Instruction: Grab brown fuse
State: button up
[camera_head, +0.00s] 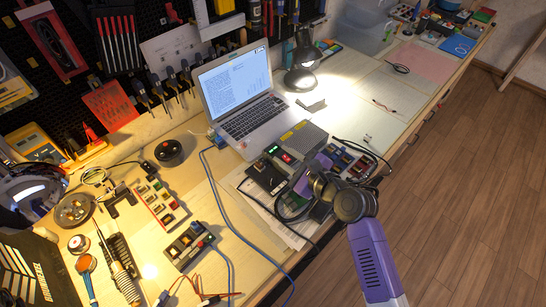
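My purple and dark grey arm reaches in from the lower right. A block with several coloured fuse-like pieces (354,161) lies just right of my gripper. A red and white block with small coloured pieces (160,204) and a dark block with small pieces (189,245) lie on the left half of the bench. I cannot tell which piece is the brown fuse.
A laptop (238,95) stands open behind my gripper, with a lit lamp (303,72) beside it. A grey box with buttons (300,142) and cables surround my gripper. A blue cable (228,212) crosses the bench. A soldering iron (122,268) lies front left.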

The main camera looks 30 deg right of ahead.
aim_at(260, 162)
jog(key=a+f+m, duration=0.1)
jog(key=s+f+m+g+y, duration=0.1)
jog(key=m, duration=0.1)
jog(key=shift+a+f, duration=0.35)
jog(key=shift+f, duration=0.05)
jog(key=shift+s+a+f+m, duration=0.15)
jog(key=shift+s+a+m, duration=0.05)
jog(key=shift+m, duration=0.7)
jog(key=shift+a+x, duration=0.15)
jog(key=shift+x, duration=1.8)
jog(key=shift+a+x, duration=0.2)
jog(key=shift+x, duration=1.75)
jog(key=shift+s+f, duration=0.15)
jog(key=shift+c, duration=0.3)
grip_shut()
